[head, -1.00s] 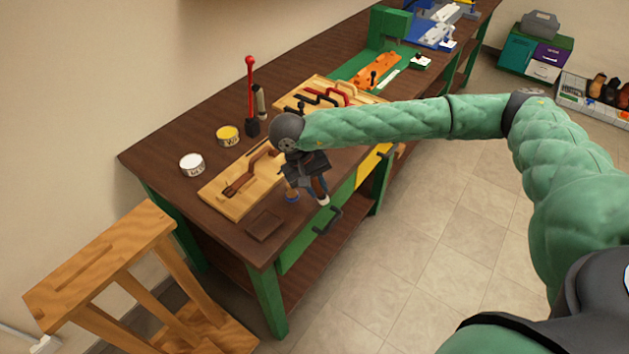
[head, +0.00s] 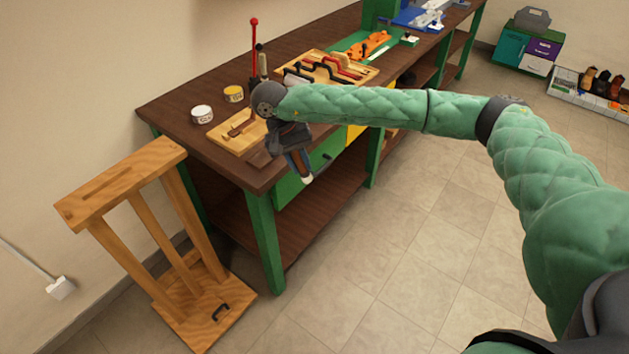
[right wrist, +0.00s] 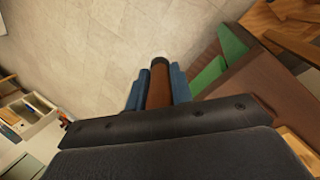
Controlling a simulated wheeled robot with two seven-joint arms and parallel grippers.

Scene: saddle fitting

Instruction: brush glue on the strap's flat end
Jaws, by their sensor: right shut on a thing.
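My right gripper (head: 296,158) is shut on a brush (head: 306,177), with a brown handle, a dark band and a white tip. The brush also shows in the right wrist view (right wrist: 159,84), between the blue fingers, its tip pointing away over the floor. In the head view it hangs by the bench's front edge, touching nothing that I can see. A brown strap (head: 241,128) lies on a light wooden board (head: 222,139) to the left of my gripper. My wrist hides part of the board, and I cannot tell the strap's flat end clearly. My left gripper is out of view.
A white can (head: 202,114) and a yellow can (head: 233,94) stand at the back of the bench (head: 174,117). A red-handled tool (head: 254,38) stands upright near them. A wooden stand (head: 122,187) is at the left.

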